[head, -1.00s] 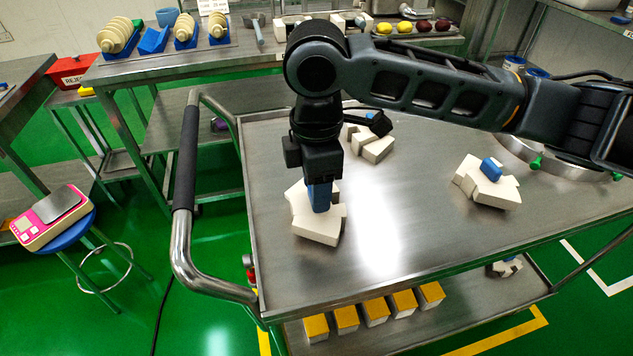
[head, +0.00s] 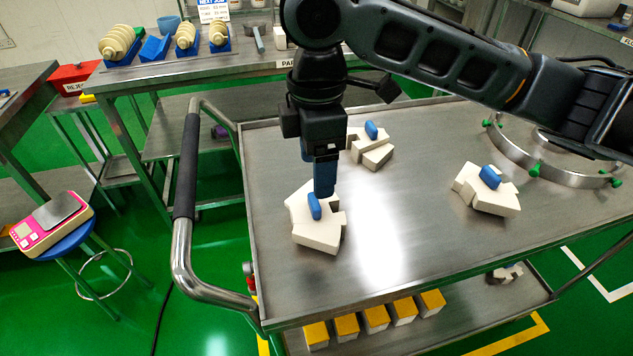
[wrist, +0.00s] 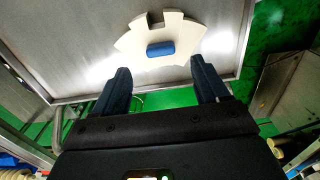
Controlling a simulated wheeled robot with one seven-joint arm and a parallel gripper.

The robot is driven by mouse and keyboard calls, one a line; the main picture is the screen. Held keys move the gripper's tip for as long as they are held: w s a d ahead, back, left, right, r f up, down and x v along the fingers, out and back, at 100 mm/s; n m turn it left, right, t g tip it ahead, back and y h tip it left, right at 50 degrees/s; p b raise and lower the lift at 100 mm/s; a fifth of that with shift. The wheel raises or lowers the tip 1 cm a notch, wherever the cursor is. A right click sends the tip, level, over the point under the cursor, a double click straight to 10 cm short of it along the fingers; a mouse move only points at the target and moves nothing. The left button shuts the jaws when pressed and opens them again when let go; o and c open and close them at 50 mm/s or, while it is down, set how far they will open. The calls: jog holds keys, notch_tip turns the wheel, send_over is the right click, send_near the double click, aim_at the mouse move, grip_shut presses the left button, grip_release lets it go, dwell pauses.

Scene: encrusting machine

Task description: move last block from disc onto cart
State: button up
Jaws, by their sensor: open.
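A white notched block (head: 318,232) with a blue grip (head: 314,206) on top lies on the cart top (head: 400,255), near the handle side. My gripper (head: 324,190) is just above this block, open and empty. In the wrist view the block (wrist: 135,40) and its blue grip (wrist: 160,49) lie ahead of the two spread fingertips (wrist: 160,82), apart from them. Two more such blocks lie on the cart, one at the back (head: 377,156) and one at the right (head: 492,200). The ring-shaped disc fixture (head: 520,160) at the far right shows no block in its visible part.
The cart's handle (head: 187,160) rises at the left. Several yellow-topped blocks (head: 346,325) stand on the lower shelf. A bench (head: 200,66) with spiral parts is behind. A pink scale (head: 52,222) sits on a stool. The cart's middle is clear.

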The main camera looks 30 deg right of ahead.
jog(key=shift+r, duration=2.8)
